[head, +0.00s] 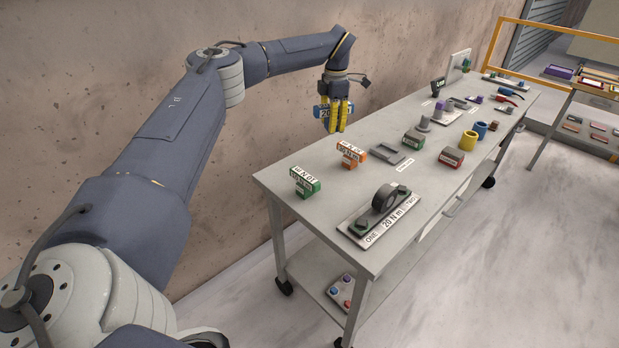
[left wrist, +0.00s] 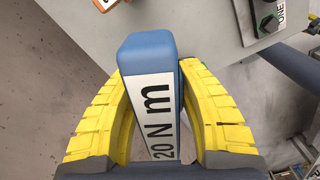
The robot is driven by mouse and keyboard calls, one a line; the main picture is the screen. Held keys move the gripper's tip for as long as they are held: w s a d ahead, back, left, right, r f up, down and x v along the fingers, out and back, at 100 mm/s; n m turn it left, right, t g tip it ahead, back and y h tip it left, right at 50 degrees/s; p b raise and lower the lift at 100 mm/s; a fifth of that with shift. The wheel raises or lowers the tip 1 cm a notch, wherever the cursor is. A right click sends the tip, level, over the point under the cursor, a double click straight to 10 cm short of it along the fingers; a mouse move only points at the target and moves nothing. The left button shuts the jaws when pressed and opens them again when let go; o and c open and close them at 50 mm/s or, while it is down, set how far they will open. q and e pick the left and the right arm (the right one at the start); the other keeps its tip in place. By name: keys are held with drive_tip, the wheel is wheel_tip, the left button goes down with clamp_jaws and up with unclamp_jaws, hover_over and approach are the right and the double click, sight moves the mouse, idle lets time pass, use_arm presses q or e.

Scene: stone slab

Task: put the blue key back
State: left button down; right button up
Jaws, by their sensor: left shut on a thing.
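The blue key (head: 320,112), a blue block with a white label reading 20 N m, is held in my left gripper (head: 336,128). In the left wrist view the blue key (left wrist: 147,52) sits between the two yellow fingers (left wrist: 150,95), which press on its sides. In the head view the gripper hangs fingers-down near the wall-side edge of the table, and the key is raised clear of the top. A grey rectangular holder (head: 377,157) with a small label lies empty to its lower right. My right gripper is not in view.
On the table (head: 295,217) stand a green key (head: 307,187) and an orange key (head: 351,155). A bolted plate (head: 373,233) marked ONE, 20 N m, TWO lies at the near end. Green and red blocks, yellow and blue cups and other parts crowd the far half.

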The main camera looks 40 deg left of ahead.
sight(328, 179)
use_arm(q)
drive_tip(key=shift+s+a, duration=0.2)
drive_tip(key=shift+s, duration=0.05)
drive_tip(key=shift+f+n, duration=0.3)
wheel_tip(328, 179, down, 19)
drive_tip(key=shift+d+f, duration=0.1)
drive_tip(key=shift+f, duration=0.1)
drive_tip(key=shift+f, duration=0.1)
idle(0.3)
drive_tip(key=c, duration=0.9)
unclamp_jaws()
drive_tip(key=shift+c, duration=0.2)
wheel_tip(328, 179, up, 12)
